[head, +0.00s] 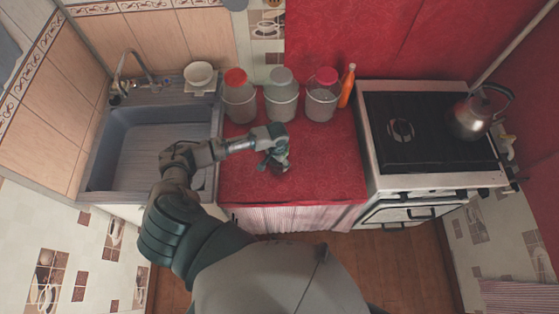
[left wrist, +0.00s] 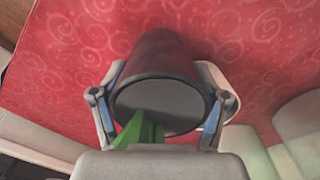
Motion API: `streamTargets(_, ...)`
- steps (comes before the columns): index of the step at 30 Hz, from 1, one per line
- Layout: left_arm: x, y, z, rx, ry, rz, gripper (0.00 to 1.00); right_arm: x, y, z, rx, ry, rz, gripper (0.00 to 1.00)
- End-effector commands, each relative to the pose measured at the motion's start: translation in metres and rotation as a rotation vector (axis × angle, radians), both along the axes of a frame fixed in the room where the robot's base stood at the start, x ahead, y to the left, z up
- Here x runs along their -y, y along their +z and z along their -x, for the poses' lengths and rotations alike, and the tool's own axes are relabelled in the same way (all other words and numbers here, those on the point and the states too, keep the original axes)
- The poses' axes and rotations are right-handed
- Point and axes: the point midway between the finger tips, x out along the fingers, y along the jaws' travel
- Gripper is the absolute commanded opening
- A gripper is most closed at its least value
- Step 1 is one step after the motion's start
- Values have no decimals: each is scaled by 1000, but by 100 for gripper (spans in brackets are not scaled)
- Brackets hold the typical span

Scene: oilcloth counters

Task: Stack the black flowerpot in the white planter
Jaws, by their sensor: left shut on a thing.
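My left gripper (head: 275,158) is over the red counter, left of its middle. In the left wrist view my left gripper (left wrist: 165,100) is shut on a dark round pot, which I take for the black flowerpot (left wrist: 160,58). Its grey round face points toward the camera, and a green pointed piece shows in front of it. In the head view the pot is mostly hidden by the gripper; only a small dark part (head: 281,168) shows. I cannot make out a white planter for certain. My right gripper is not in view.
Three lidded pale jars (head: 240,97) and an orange bottle (head: 347,86) stand along the back of the counter (head: 330,170). A sink (head: 150,135) is at left, with a white bowl (head: 198,74) behind it. A stove (head: 430,130) with a kettle (head: 468,118) is at right. The counter's front right is clear.

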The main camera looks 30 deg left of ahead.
Motion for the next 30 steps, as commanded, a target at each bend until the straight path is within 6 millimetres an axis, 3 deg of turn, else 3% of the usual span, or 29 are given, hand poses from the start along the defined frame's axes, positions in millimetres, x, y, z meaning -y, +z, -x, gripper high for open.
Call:
streamTargets(2,2,1,-1,2,0,-1,27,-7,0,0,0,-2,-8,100)
streamTargets(3,2,1,0,1,-1,-1,78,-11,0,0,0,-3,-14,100)
streamTargets(6,3,1,0,1,-1,-2,100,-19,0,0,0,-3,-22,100)
streamTargets(20,2,10,-1,5,-2,2,100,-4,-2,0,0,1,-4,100)
streamTargets(30,2,84,-1,7,-2,1,100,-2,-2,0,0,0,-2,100)
